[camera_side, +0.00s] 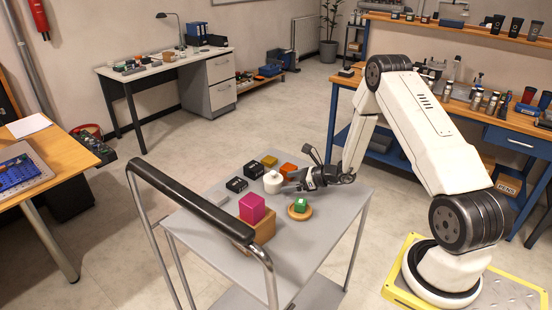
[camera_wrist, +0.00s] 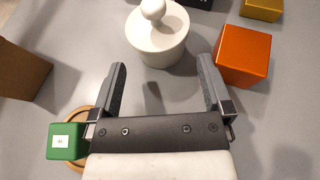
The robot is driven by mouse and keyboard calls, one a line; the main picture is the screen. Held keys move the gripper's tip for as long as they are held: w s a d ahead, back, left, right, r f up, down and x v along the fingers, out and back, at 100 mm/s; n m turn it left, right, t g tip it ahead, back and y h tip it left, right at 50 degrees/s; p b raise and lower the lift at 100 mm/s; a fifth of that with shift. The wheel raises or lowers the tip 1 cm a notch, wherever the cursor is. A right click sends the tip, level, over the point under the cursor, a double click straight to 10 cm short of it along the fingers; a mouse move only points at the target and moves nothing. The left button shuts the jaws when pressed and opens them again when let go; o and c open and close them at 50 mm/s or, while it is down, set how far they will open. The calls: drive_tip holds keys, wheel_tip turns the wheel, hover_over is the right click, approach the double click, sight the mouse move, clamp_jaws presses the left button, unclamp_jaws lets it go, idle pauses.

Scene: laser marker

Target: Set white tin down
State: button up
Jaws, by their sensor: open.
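The white tin (camera_side: 272,181) is a round lidded pot with a knob on top. It stands upright on the grey cart top (camera_side: 310,233), and in the wrist view the tin (camera_wrist: 157,38) is at the top centre, just beyond the fingertips. My gripper (camera_wrist: 159,78) is open and empty, with bare cart surface between its two fingers. In the side view my gripper (camera_side: 290,183) is low over the cart, just right of the tin. The tin's base is partly hidden in the side view.
An orange block (camera_wrist: 242,55) stands close to the right finger. A green block (camera_wrist: 67,141) on a round wooden dish (camera_side: 300,212) is at lower left. A magenta block (camera_side: 252,207) on a wooden block, black boxes (camera_side: 237,184) and a yellow block (camera_side: 269,161) surround the tin.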

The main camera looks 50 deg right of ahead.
drive_tip(key=v, duration=0.7)
drive_tip(key=shift+s+d, duration=0.15)
drive_tip(key=shift+s, duration=0.05)
idle(0.3)
drive_tip(key=shift+a+r+n, duration=0.15)
drive_tip(key=shift+a+n, duration=0.15)
drive_tip(key=shift+a, duration=0.1)
drive_tip(key=a+n+g+y, duration=0.1)
drive_tip(key=a, duration=0.1)
drive_tip(key=a+r+n+g+y, duration=0.1)
drive_tip(key=a+n, duration=0.1)
drive_tip(key=a, duration=0.1)
drive_tip(key=a+r+n+g, duration=0.1)
drive_tip(key=a+n+g, duration=0.1)
drive_tip(key=shift+s+a+y, duration=0.3)
drive_tip(key=shift+s+y, duration=0.1)
drive_tip(key=s+a+r+n+g+h, duration=0.3)
drive_tip(key=a+n, duration=0.4)
drive_tip(key=n, duration=0.6)
drive_tip(key=s+a+r+n+g+h, duration=0.2)
drive_tip(key=s+a+r+n+h, duration=0.2)
drive_tip(key=n, duration=0.9)
drive_tip(key=s+a+r, duration=0.2)
drive_tip(key=s+a, duration=0.1)
drive_tip(key=shift+g+h, duration=0.4)
drive_tip(key=shift+s, duration=0.1)
